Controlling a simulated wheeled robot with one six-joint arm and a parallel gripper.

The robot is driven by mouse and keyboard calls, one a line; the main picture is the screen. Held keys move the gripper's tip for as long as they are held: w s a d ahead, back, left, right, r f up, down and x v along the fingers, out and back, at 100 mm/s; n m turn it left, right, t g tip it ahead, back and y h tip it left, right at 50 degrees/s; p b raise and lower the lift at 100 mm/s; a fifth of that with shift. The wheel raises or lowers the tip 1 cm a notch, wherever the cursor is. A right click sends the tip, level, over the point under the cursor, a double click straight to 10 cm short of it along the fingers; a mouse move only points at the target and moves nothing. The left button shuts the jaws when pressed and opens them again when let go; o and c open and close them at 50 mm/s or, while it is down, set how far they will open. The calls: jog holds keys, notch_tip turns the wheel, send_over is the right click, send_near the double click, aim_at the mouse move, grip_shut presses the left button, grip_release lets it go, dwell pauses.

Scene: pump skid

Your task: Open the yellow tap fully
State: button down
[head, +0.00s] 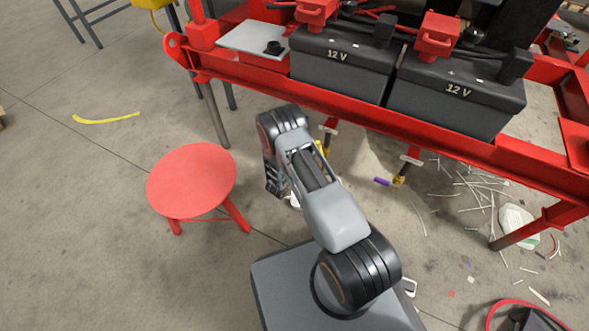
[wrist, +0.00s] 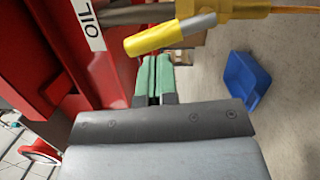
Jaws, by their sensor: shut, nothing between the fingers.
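In the wrist view, the yellow tap's lever has a yellow sleeve (wrist: 152,40) and a bare grey end (wrist: 198,24). The yellow tap body (wrist: 232,8) sits at the top edge, partly cut off, on a grey pipe. The lever slants slightly against the pipe. My gripper (wrist: 154,62) has green fingers, shut and empty, with tips just below the yellow sleeve in the picture; I cannot tell if they touch it. In the head view, a bit of yellow (head: 325,148) shows under the red frame, mostly behind my arm, which hides my gripper.
A second tap with a purple lever (head: 383,182) hangs right of my arm. The red frame (head: 360,115) carries two 12 V batteries (head: 345,65). A red stool (head: 192,180) stands left. In the wrist view are an OIL label (wrist: 90,25) and a blue bin (wrist: 243,78).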

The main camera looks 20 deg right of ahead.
jog(key=w+f+p+v, duration=0.1)
jog(key=p+v, duration=0.1)
jog(key=v, duration=1)
jog(key=shift+w+a, duration=0.2)
jog(key=shift+a, duration=0.15)
jog(key=s+d+r+m+g+y+p, duration=0.15)
jog(key=r+g+p, duration=0.3)
jog(key=r, duration=0.65)
jog(key=s+d+r+m+g+y+p, duration=0.1)
jog(key=s+d+r+m+g+p, duration=0.15)
jog(key=r+p, duration=0.65)
jog(key=s+d+r+m+g+y+p, duration=0.1)
jog(key=s+r+m+g+p, duration=0.2)
jog(key=r, duration=1.1)
jog(key=s+a+r+t+y+p, duration=0.1)
jog(key=s+r+y+p, duration=0.2)
jog(key=r+p, duration=0.3)
jog(key=s+a+r+t+y+p, duration=0.1)
jog(key=r+y+p, duration=0.4)
jog(key=r, duration=1)
jog(key=s+a+r+t+y+p, duration=0.2)
jog(key=r+p, duration=0.5)
jog(key=r, duration=0.4)
jog(key=s+a+y, duration=0.1)
jog(key=s+y, duration=0.1)
jog(key=s, duration=0.1)
jog(key=shift+r, duration=0.25)
